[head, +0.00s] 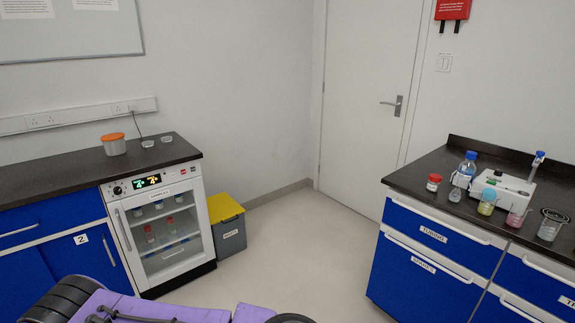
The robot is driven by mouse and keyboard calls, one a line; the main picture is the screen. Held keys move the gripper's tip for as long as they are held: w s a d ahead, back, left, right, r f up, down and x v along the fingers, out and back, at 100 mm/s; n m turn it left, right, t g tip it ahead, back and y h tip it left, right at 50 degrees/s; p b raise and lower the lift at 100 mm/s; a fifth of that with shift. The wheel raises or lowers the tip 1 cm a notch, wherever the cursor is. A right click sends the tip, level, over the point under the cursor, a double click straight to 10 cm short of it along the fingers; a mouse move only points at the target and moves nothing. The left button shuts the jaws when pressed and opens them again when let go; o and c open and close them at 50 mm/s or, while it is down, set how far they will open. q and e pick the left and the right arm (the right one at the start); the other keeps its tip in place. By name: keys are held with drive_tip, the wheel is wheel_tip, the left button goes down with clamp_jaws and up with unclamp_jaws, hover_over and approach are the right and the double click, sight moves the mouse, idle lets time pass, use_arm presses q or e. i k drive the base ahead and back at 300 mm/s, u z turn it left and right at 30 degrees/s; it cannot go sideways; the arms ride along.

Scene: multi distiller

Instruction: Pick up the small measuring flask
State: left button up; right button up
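Several small glass vessels stand on the right counter, and I cannot tell which one is the small measuring flask. One clear vessel (457,190) is nearest the blue-capped bottle. To its right are a vessel with yellow-green liquid (486,204), one with pink liquid (515,218) and a clear one with a dark ring on top (549,229). None of them is held. Neither of my grippers is in view; parts of my own body show at the bottom edge.
The right counter (408,180) also holds a red-capped jar (433,183), a blue-capped bottle (467,164) and a white device (503,185). A glass-fronted cabinet (160,232), a yellow-lidded bin (227,226) and an orange-lidded tub (114,146) are left. Floor between is clear.

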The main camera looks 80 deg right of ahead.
sight(455, 196)
drive_tip(key=z, duration=2.8)
drive_tip(key=i, duration=2.3)
drive_tip(key=z, duration=2)
